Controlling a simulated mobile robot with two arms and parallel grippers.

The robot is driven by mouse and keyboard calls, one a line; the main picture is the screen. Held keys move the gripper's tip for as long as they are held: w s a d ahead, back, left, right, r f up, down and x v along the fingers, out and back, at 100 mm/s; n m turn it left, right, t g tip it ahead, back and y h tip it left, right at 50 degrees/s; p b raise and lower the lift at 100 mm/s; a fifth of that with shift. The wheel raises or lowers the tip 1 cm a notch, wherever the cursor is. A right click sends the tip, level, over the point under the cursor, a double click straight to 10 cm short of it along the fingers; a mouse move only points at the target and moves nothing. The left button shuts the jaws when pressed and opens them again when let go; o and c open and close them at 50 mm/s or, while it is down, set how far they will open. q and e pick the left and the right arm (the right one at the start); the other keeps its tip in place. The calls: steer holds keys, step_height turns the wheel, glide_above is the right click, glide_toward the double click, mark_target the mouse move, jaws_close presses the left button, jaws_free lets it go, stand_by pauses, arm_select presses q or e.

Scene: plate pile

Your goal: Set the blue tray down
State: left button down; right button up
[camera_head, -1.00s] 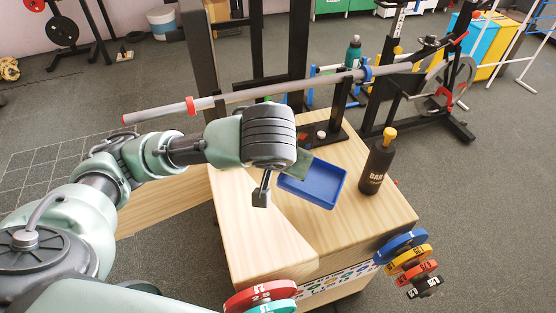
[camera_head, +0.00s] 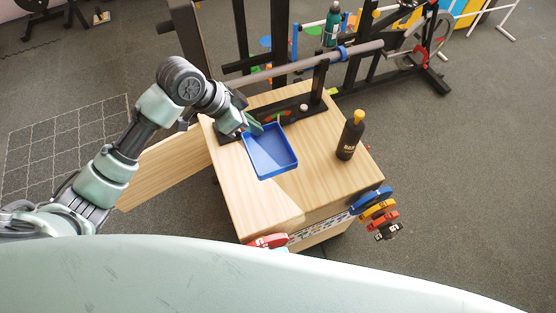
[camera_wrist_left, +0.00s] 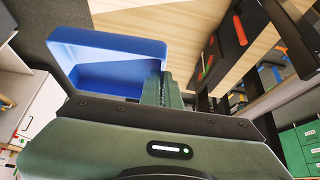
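The blue tray (camera_head: 271,160) is a shallow, empty rectangular tray seen over the wooden table top, open side up. I cannot tell whether its bottom touches the wood. My left gripper (camera_head: 256,124) is at the tray's far edge, with its green fingers closed on the wall there. In the left wrist view the fingers (camera_wrist_left: 165,88) meet the wall of the tray (camera_wrist_left: 105,45), and part of the tray is hidden behind the gripper body. My right gripper is not in view.
The wooden table (camera_head: 315,180) has free room right of the tray. A black bottle with a yellow cap (camera_head: 351,136) stands near its right edge. A grey bar (camera_head: 310,63) crosses behind on black stands. Coloured weight plates (camera_head: 372,203) hang at the front right.

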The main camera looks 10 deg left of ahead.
arm_select(q)
step_height(320, 180, down, 18)
steer(key=shift+f+b, duration=0.1)
steer(key=shift+b, duration=0.5)
steer(key=shift+f, duration=0.1)
steer(key=c, duration=1.6)
jaws_free()
steer(key=shift+c, duration=0.2)
steer(key=v, duration=1.2)
steer(key=shift+r+p, duration=0.25)
steer(key=shift+p, duration=0.2)
steer(key=shift+d, duration=0.1)
